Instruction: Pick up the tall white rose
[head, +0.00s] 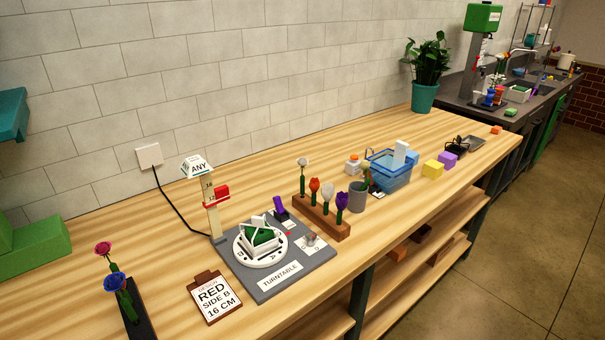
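A white rose (303,162) on a tall green stem stands upright at the left end of a wooden flower rack (330,230). Its bloom is higher than the others in the rack. Beside it in the rack are an orange-red flower (314,184), a shorter white tulip-like flower (328,191) and a purple flower (342,201). The foot of the rose's stem is at the rack, and I cannot tell how deep it sits. My gripper is not in view.
A grey turntable board (285,287) lies in front left of the rack, with a height post (211,215) behind it. A grey cup (357,196) stands close right of the rack. A blue basket (390,173) is farther right. A dark holder (137,320) bears pink and blue flowers.

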